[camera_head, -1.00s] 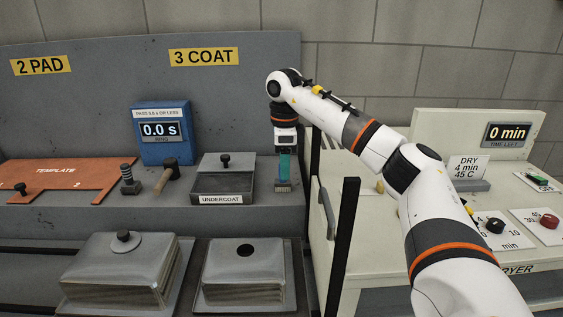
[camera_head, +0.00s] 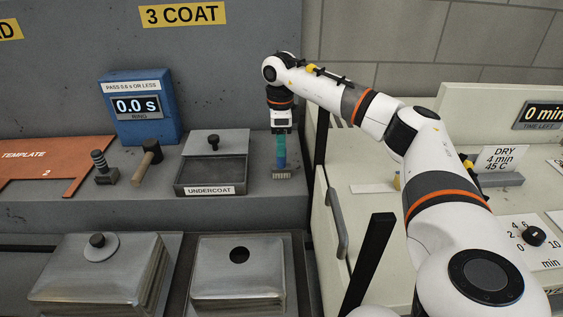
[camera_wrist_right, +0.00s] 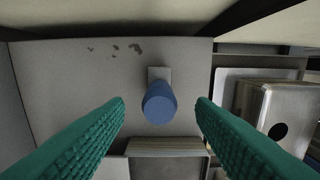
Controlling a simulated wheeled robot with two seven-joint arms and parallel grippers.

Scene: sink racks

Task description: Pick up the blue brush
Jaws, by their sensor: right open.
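The blue brush (camera_head: 281,162) stands upright on the grey shelf, right of the undercoat tray, with its pale bristle end (camera_head: 282,174) down. In the right wrist view its round blue handle (camera_wrist_right: 159,104) shows end-on between the two green fingers. My right gripper (camera_head: 280,142) points straight down over the brush. In the wrist view the fingers (camera_wrist_right: 161,103) are open, with visible gaps on both sides of the handle. In the head view the fingers overlap the upper handle. My left gripper is in neither view.
The undercoat tray (camera_head: 188,179) stands left of the brush; a mallet (camera_head: 146,163) and a blue timer box (camera_head: 164,121) lie farther left. Lidded metal bins (camera_head: 237,291) sit below in front. The dryer bench (camera_head: 352,161) with its handle (camera_head: 337,222) is on the right.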

